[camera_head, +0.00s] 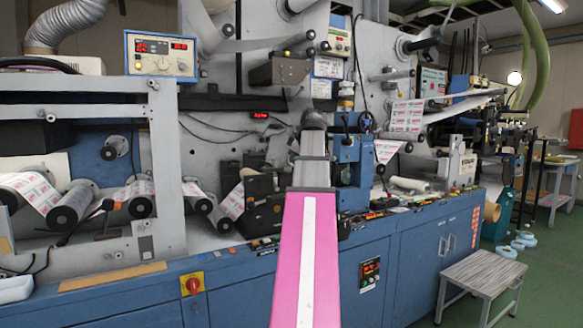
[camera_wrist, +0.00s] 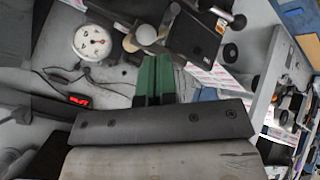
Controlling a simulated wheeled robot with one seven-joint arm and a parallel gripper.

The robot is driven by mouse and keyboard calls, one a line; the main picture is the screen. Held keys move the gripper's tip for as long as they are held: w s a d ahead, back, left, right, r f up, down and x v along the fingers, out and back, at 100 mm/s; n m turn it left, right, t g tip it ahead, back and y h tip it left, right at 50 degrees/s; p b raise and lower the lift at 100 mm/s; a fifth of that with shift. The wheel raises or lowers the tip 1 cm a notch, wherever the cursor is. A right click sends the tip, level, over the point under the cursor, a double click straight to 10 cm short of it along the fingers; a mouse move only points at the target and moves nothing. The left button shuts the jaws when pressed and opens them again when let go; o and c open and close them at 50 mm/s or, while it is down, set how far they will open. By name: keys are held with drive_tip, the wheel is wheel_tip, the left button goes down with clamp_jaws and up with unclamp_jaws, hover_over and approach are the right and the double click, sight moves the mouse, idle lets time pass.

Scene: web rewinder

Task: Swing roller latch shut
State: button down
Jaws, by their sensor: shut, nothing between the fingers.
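My gripper (camera_wrist: 155,62) shows in the wrist view as two dark green fingers side by side and closed, with nothing seen between them. The fingertips lie close below a pale round knob (camera_wrist: 146,34) and a grey rod, beside a dark block with a black lever (camera_wrist: 193,38). I cannot tell whether they touch. I cannot pick out the roller latch for certain; this knob and lever group may be part of it. In the head view my pink arm reaches into the machine and hides the gripper. A blue roller unit (camera_head: 351,160) stands just right of the arm.
Dark blocks (camera_head: 262,205) stand left of my arm. Printed web rolls (camera_head: 72,205) run at the left. A grey step stool (camera_head: 482,275) stands on the floor at right.

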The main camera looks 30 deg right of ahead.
drive_tip(key=shift+v, duration=2.25)
